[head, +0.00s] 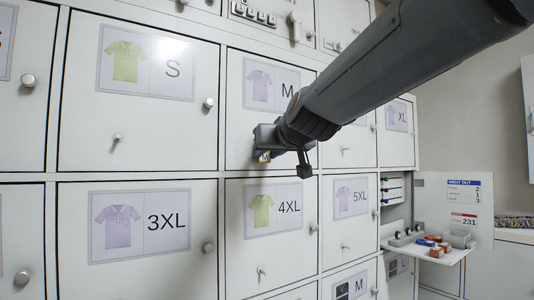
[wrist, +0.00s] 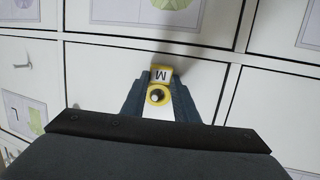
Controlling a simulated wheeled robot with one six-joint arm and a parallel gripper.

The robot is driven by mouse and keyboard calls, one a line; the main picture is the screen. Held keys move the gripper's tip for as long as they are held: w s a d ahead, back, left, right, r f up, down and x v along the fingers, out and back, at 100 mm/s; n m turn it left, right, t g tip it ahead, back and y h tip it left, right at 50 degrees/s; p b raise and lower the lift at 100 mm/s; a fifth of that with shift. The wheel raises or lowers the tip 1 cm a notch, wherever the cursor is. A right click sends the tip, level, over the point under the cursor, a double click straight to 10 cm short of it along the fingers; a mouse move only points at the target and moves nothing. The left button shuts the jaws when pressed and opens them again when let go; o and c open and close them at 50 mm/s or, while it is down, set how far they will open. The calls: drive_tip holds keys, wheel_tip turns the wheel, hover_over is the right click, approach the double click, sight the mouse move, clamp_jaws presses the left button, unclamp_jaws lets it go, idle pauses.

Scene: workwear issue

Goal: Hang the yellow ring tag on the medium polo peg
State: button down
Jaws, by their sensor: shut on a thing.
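The yellow ring tag (wrist: 163,71) carries a black M in the wrist view. A bit of it (head: 265,158) shows below my gripper (head: 264,146) in the head view. My gripper (wrist: 159,97) is shut on the tag, low on the white door (head: 237,133) with the purple polo card (head: 270,86) marked M. A dark round shape with a pale centre shows inside the ring in the wrist view, apparently the peg. I cannot tell how far the peg passes through the ring. In the head view the M door's peg is hidden by my gripper.
Neighbouring doors carry similar pegs, such as the S peg (head: 118,138), 4XL peg (head: 262,271) and another peg (head: 344,150). Round door knobs, such as the S knob (head: 209,103), stick out. A small shelf (head: 454,256) with items juts out at the right.

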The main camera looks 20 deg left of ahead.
drive_tip(key=c, duration=1.3)
unclamp_jaws()
drive_tip(key=v, duration=0.8)
drive_tip(key=d+f+m+g+h, duration=0.1)
drive_tip(key=d+f+g+h, duration=0.1)
drive_tip(key=d+f, duration=0.65)
drive_tip(key=d+f+m+g+h, duration=0.15)
drive_tip(key=d+f, duration=0.25)
drive_tip(key=f, duration=0.9)
drive_tip(key=d+f+m+g+h, duration=0.1)
drive_tip(key=d+f+g+h, duration=0.15)
drive_tip(key=d+f, duration=0.65)
drive_tip(key=s+d+f+m+g+h, duration=0.1)
drive_tip(key=s+d+f+g, duration=0.1)
drive_tip(key=s+d+f, duration=0.4)
drive_tip(key=s+d+f+m+g+h, duration=0.2)
drive_tip(key=s+d+f, duration=0.5)
drive_tip(key=s+f, duration=0.5)
wheel_tip(320, 180, down, 4)
drive_tip(key=shift+s+r+g, duration=0.1)
drive_tip(key=shift+s+g, duration=0.2)
drive_tip(key=shift+g, duration=0.5)
